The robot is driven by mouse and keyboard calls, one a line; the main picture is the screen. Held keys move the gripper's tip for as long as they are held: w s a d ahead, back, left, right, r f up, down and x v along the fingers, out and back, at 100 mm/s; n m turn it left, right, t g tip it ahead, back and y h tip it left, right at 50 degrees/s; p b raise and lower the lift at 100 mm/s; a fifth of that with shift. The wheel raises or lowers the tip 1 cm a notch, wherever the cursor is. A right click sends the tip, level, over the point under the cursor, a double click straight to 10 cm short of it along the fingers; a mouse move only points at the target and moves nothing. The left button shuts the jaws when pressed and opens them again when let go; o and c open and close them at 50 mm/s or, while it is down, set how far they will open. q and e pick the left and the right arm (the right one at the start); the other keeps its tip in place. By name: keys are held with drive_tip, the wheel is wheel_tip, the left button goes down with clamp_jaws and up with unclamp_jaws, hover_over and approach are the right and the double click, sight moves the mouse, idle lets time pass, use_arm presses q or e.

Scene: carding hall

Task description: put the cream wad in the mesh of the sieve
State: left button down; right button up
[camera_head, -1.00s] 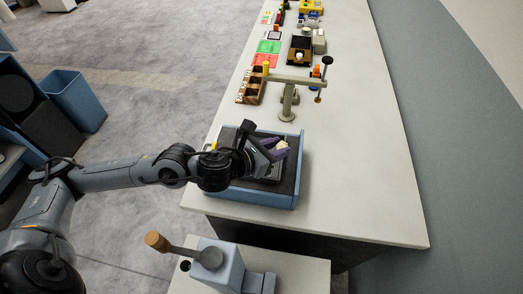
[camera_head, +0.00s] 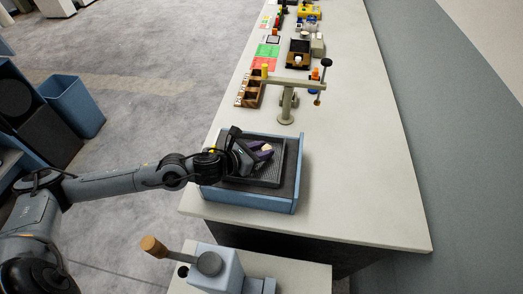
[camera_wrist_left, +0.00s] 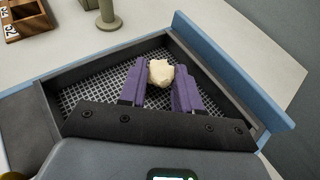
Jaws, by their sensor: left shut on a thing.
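The cream wad (camera_wrist_left: 160,72) is between the purple fingertips of my left gripper (camera_wrist_left: 164,84), which is shut on it. In the head view, the wad (camera_head: 267,148) shows as a pale spot at the tip of my left gripper (camera_head: 262,152). The sieve's wire mesh (camera_wrist_left: 97,87) lies under the gripper, inside a dark frame. In the head view, the dark sieve (camera_head: 274,178) sits in the blue tray (camera_head: 262,200). The wad is over the mesh; I cannot tell whether it touches. My right gripper is not in view.
A grey-green post with a crossarm (camera_head: 286,105) stands just behind the tray. A wooden compartment box (camera_head: 249,92) is to its left. A grey block with a lever (camera_head: 222,264) stands in front. The counter right of the tray is clear.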

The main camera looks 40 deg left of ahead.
use_arm(q)
drive_tip(key=shift+f, duration=0.15)
drive_tip(key=shift+f, duration=0.1)
drive_tip(key=c, duration=0.8)
unclamp_jaws()
drive_tip(key=shift+r, duration=0.3)
drive_tip(key=shift+s+a+r, duration=0.15)
drive_tip(key=shift+s, duration=0.35)
drive_tip(key=p+v, duration=0.1)
drive_tip(key=v, duration=0.7)
drive_tip(key=shift+p+v, duration=0.35)
drive_tip(key=shift+v, duration=1.1)
